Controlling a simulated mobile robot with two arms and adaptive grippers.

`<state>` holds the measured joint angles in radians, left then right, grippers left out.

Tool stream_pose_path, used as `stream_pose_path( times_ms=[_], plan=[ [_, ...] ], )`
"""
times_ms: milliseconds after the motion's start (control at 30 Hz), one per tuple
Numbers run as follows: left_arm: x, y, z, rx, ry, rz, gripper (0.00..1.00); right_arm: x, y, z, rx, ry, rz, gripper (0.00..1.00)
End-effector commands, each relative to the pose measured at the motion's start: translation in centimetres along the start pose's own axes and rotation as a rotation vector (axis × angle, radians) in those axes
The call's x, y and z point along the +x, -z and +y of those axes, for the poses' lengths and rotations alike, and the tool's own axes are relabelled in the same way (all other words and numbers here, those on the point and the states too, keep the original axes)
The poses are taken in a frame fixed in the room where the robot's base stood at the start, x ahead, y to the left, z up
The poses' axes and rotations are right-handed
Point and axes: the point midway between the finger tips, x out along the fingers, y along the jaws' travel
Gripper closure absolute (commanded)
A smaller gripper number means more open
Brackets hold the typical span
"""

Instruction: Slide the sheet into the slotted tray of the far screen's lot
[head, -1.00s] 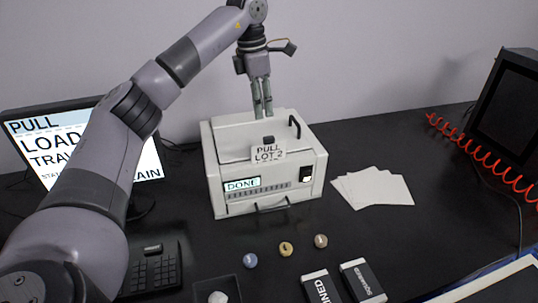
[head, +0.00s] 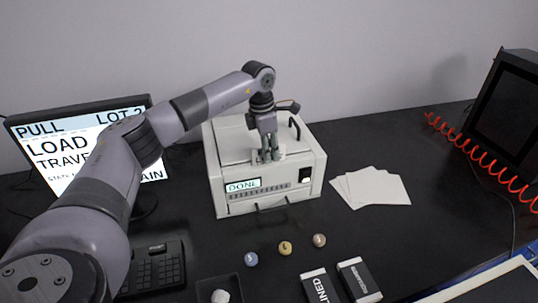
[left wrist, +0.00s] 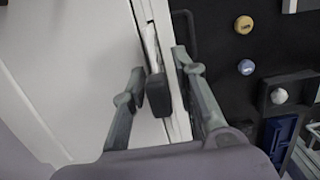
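My left gripper (head: 268,155) is over the top front of the white rheometer (head: 238,165), whose display reads DONE. In the left wrist view the two fingers (left wrist: 160,66) are open, one on each side of a small dark block (left wrist: 158,95) on the machine's top, with gaps showing. A thin white strip, perhaps the sign card's edge (left wrist: 149,45), runs beside the block. Several loose white sheets (head: 378,187) lie fanned on the table to the right of the machine. The left screen (head: 75,143) reads PULL, LOT 2 and LOAD. My right gripper is not seen.
Three small round pucks, blue (head: 251,259), yellow (head: 285,248) and tan (head: 319,240), lie in front. A dark tray (head: 235,284) holds a pale lump. Two black-and-white boxes (head: 358,279) lie at the front. A dark screen (head: 505,110) and red coiled cord (head: 470,148) are at right.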

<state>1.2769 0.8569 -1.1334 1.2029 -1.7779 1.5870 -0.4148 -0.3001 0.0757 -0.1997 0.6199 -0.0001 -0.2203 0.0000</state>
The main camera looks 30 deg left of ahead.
Motion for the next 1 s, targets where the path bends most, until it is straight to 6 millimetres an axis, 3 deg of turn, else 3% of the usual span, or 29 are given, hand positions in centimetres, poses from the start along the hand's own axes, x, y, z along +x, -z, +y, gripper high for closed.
stream_pose_path(
  times_ms=[200,600,1000],
  plan=[
    [0.07,-0.03,0.01,0.0,-0.001,-0.001,0.74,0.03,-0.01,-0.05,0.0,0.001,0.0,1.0],
    [0.03,-0.05,0.0,0.001,-0.001,-0.001,1.0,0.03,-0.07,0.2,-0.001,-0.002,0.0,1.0],
    [-0.16,-0.1,0.02,0.001,-0.001,-0.002,1.0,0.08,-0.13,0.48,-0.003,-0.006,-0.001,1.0]
  ],
)
